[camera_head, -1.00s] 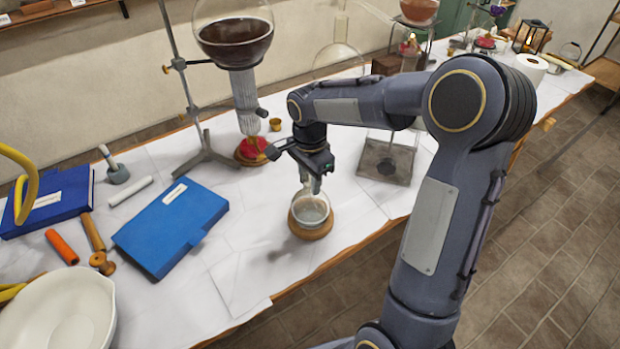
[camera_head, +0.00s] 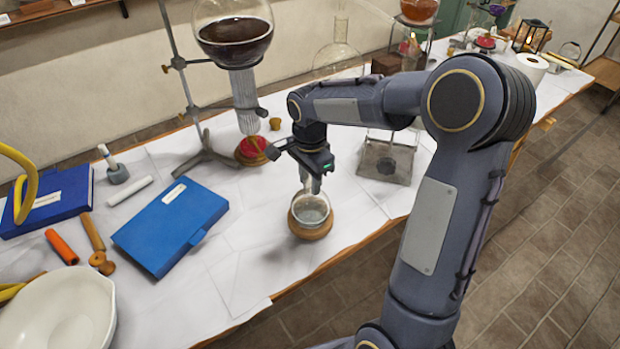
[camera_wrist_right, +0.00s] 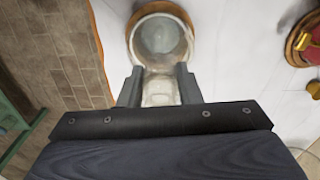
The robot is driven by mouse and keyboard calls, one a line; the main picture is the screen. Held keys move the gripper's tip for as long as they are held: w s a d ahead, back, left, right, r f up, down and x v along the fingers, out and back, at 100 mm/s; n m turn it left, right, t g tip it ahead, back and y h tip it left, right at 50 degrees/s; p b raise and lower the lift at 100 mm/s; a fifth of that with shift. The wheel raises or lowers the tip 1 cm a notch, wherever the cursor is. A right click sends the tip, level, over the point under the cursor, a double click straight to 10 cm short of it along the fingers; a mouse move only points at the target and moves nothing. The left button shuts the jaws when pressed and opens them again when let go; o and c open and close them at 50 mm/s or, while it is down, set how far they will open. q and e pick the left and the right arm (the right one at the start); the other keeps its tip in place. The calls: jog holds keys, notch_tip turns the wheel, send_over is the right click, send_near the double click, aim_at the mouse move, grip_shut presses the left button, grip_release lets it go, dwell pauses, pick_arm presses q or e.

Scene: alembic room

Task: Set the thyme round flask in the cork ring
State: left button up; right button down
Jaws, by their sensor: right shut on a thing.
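The round flask (camera_head: 311,209) is clear glass with a pale, greyish content. It stands upright, its bulb over the brown cork ring (camera_head: 310,232) near the table's front edge. The bulb appears to sit in the ring. My right gripper (camera_head: 313,184) is above the flask and shut on its neck. In the right wrist view the two fingertips (camera_wrist_right: 157,88) are on either side of the flask's neck, and the flask's bulb (camera_wrist_right: 160,38) shows beyond them, with the ring's rim (camera_wrist_right: 133,22) around it. My left gripper is not in view.
A metal-framed stand (camera_head: 386,160) is to the right. A white bowl (camera_head: 60,315) is at the front left.

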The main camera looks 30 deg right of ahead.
jog(key=shift+f, duration=0.2)
jog(key=c, duration=0.9)
grip_release()
jog(key=shift+c, duration=0.2)
jog(key=shift+r+p, duration=2.6)
jog(key=shift+r, duration=0.95)
